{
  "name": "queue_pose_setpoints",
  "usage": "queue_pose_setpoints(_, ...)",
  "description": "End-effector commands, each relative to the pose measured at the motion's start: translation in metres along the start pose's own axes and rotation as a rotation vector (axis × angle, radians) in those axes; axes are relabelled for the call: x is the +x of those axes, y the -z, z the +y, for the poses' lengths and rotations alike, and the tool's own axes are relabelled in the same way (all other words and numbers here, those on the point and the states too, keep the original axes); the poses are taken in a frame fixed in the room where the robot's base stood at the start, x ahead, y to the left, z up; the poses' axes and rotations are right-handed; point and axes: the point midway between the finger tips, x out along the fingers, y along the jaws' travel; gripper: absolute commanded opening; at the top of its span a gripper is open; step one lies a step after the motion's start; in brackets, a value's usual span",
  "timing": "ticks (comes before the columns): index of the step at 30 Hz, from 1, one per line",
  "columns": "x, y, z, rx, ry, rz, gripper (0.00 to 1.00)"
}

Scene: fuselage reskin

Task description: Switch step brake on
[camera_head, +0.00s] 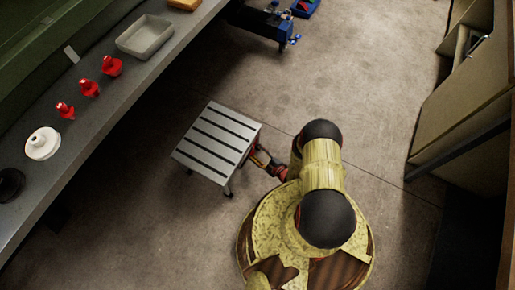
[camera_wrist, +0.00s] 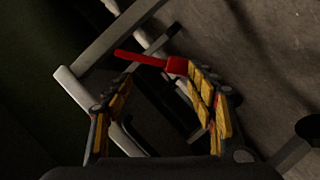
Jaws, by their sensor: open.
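A step with a grey slatted top (camera_head: 215,142) stands on the floor left of my arm in the head view. In the wrist view, its light metal frame bars (camera_wrist: 82,92) show in dim light. A red lever (camera_wrist: 150,60), which looks like the brake, lies across the view just beyond the fingertips, its thicker right end close to my right finger. My gripper (camera_wrist: 160,76) is open, with yellow-padded fingers spread apart and nothing held between them. Whether a finger touches the lever I cannot tell. In the head view my gripper (camera_head: 262,160) is at the step's right edge, partly hidden.
A long workbench (camera_head: 110,105) runs along the left, with several red pieces (camera_head: 88,88), a white round part (camera_head: 42,143) and a grey tray (camera_head: 145,37). A blue-and-black device (camera_head: 262,20) is at the top. A cabinet (camera_head: 460,115) stands right. Floor between is clear.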

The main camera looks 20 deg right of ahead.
Motion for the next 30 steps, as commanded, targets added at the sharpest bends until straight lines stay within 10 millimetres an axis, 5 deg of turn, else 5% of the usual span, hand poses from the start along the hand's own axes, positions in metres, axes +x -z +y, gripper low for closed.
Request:
queue_pose_setpoints(1,0.006,-0.001,0.023,-0.017,-0.025,0.003,0.41)
queue_pose_setpoints(6,0.002,0.01,0.04,-0.019,-0.029,0.005,0.41)
queue_pose_setpoints(25,-0.007,0.025,0.048,-0.011,-0.016,0.002,0.41)
queue_pose_setpoints(30,-0.004,0.03,0.048,0.011,0.001,-0.014,0.32)
